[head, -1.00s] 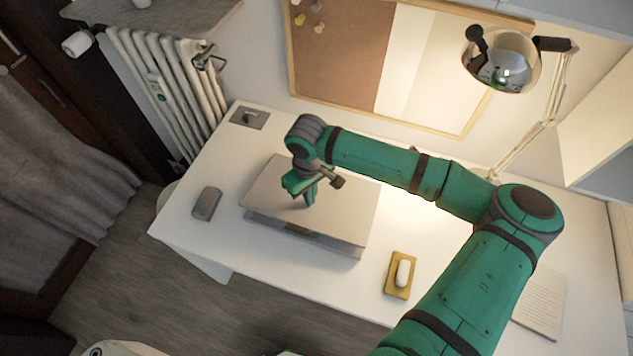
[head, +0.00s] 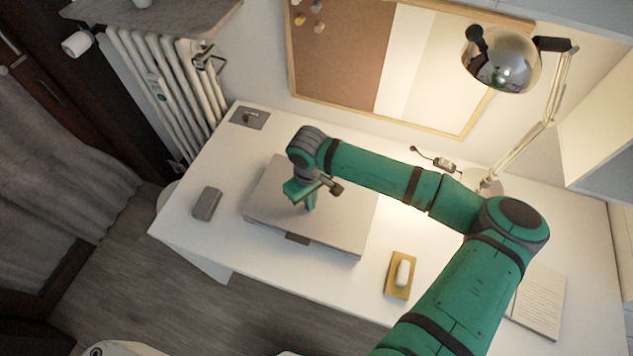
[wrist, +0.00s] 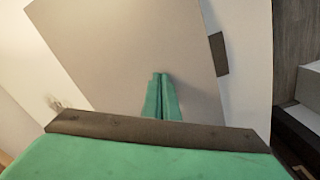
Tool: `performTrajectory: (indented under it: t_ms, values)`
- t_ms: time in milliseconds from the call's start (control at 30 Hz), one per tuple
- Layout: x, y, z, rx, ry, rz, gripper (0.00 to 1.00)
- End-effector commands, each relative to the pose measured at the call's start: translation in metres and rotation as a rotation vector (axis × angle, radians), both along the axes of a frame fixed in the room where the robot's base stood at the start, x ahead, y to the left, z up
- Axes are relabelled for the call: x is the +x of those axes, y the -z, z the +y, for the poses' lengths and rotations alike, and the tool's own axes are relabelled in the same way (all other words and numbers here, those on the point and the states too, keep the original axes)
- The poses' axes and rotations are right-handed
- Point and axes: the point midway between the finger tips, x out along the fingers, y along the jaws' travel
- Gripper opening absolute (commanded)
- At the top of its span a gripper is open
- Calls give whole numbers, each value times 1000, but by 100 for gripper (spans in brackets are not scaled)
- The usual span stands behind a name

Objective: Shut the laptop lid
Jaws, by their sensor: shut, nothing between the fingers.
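The grey laptop (head: 335,215) lies on the white desk, its lid lying flat or nearly flat over the base; any small gap is too fine to tell. It also fills much of the wrist view (wrist: 130,50). My gripper (head: 310,207) is shut and empty, fingers pointing down at the lid's top, near its middle. In the wrist view the two green fingertips (wrist: 160,78) are together against or just above the lid; I cannot tell contact for certain.
On the white desk (head: 190,230), a grey box-like object (head: 207,204) stands left of the laptop. A yellow tray (head: 391,283) with a white item (head: 403,272) is to its right. A lamp (head: 545,130), a small corded device (head: 445,165) and a notebook (head: 540,300) are farther right.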

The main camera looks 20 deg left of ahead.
Motion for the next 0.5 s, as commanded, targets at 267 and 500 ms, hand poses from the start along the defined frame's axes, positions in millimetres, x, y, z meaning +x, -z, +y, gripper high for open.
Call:
performTrajectory:
  t_ms: [267, 500]
  values:
    - [0, 7, 0, -1, 0, -1, 0]
    - [0, -6, 0, 1, 0, -1, 0]
